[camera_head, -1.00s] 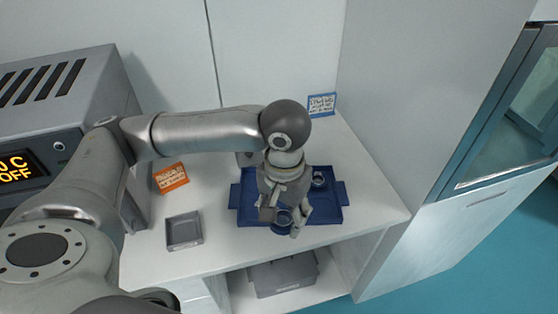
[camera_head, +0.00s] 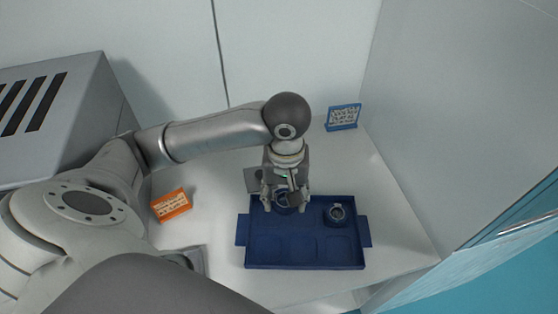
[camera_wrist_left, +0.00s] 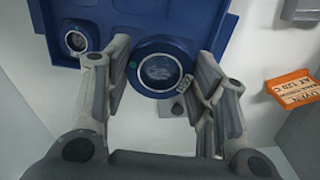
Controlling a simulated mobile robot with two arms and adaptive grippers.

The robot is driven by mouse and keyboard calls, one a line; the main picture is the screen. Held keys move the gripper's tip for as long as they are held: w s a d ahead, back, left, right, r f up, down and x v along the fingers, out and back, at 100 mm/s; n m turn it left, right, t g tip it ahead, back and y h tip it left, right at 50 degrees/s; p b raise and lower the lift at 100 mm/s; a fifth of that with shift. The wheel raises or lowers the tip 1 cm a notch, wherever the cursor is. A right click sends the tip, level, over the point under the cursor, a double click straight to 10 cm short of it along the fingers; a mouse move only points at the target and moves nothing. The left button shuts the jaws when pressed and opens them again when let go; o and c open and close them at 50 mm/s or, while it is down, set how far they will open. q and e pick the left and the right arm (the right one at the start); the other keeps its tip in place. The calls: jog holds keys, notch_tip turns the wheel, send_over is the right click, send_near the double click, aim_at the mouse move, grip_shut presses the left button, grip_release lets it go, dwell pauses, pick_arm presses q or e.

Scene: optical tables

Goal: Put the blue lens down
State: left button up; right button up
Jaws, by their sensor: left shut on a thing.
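The blue lens (camera_head: 282,203) is a round blue mount with clear glass. It is between the fingers of my left gripper (camera_head: 284,207), which is shut on it and points down. In the left wrist view the lens (camera_wrist_left: 160,74) shows face-on between the two fingers (camera_wrist_left: 160,60). The blue tray (camera_head: 305,256) has several compartments, and the lens is over its far left one. I cannot tell whether the lens touches the tray floor. The near compartments look empty. My right gripper is not in view.
An orange sign (camera_head: 171,205) stands left of the tray. A blue-framed sign (camera_head: 343,117) stands at the back. A white wall (camera_head: 440,130) closes the right side. The white table is free between the orange sign and the tray.

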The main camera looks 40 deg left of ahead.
pick_arm(q)
jog(key=shift+s+d+n, duration=0.15)
jog(key=shift+d+n, duration=0.05)
jog(key=shift+n, duration=0.2)
jog(key=w, duration=0.1)
jog(key=w+f, duration=0.1)
jog(key=w, duration=0.1)
jog(key=shift+a+f+p, duration=0.15)
jog(key=shift+a+p, duration=0.15)
jog(key=shift+a, duration=0.05)
jog(key=w+a+f, duration=0.1)
jog(key=w+f, duration=0.1)
jog(key=w, duration=0.1)
jog(key=w+f+p, duration=0.1)
jog(key=w+f, duration=0.2)
jog(key=w+a+f, duration=0.1)
jog(key=w+f, duration=0.2)
jog(key=shift+w+a, duration=0.3)
jog(key=shift+w, duration=0.05)
jog(key=shift+w+f, duration=0.1)
jog(key=shift+w+a+f+p, duration=0.1)
jog(key=shift+w+f+p, duration=0.1)
jog(key=shift+p, duration=0.1)
jog(key=shift+f, duration=1.6)
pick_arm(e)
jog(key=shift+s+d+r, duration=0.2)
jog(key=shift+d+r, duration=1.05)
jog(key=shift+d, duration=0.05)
